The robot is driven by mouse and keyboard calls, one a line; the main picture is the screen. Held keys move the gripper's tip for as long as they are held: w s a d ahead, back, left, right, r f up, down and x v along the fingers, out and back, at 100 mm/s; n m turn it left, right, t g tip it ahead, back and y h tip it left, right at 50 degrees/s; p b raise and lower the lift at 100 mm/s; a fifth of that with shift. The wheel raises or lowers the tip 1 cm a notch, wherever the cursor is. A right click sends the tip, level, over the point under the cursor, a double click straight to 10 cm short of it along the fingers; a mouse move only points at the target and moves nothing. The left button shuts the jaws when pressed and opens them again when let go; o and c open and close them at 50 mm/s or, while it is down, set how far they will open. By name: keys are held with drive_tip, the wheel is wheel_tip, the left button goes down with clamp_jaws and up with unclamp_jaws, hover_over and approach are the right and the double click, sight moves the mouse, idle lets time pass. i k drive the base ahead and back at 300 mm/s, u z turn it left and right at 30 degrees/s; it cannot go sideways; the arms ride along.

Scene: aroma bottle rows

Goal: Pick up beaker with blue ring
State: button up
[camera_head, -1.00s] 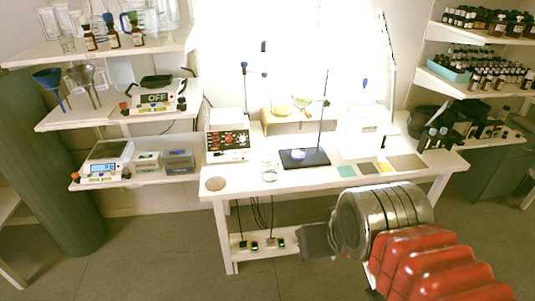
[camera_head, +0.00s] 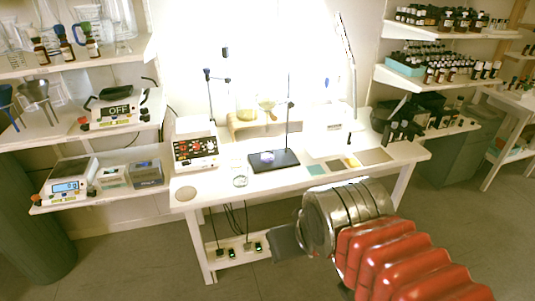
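A small clear glass beaker (camera_head: 240,177) stands upright near the front of the white table, left of the black stand base. At this size I cannot make out a blue ring on it. More clear glassware (camera_head: 120,18) stands on the upper left shelf, also without a ring I can make out. My gripper (camera_head: 287,243) is a dark grey block at the end of my metal and red arm, low in the picture in front of the table. It is apart from the beaker. Its fingers are not clear, so I cannot tell if it is open.
The white table (camera_head: 205,188) carries a control box (camera_head: 195,151) on the left and a black stand base (camera_head: 285,165) with an upright rod in the middle. Coloured flat pads (camera_head: 317,170) lie right of it. Bottle shelves stand at right. The floor in front is clear.

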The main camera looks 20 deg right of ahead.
sight(267, 151)
drive_tip(key=u, duration=4.1)
drive_tip(key=k, duration=0.85)
drive_tip(key=u, duration=0.05)
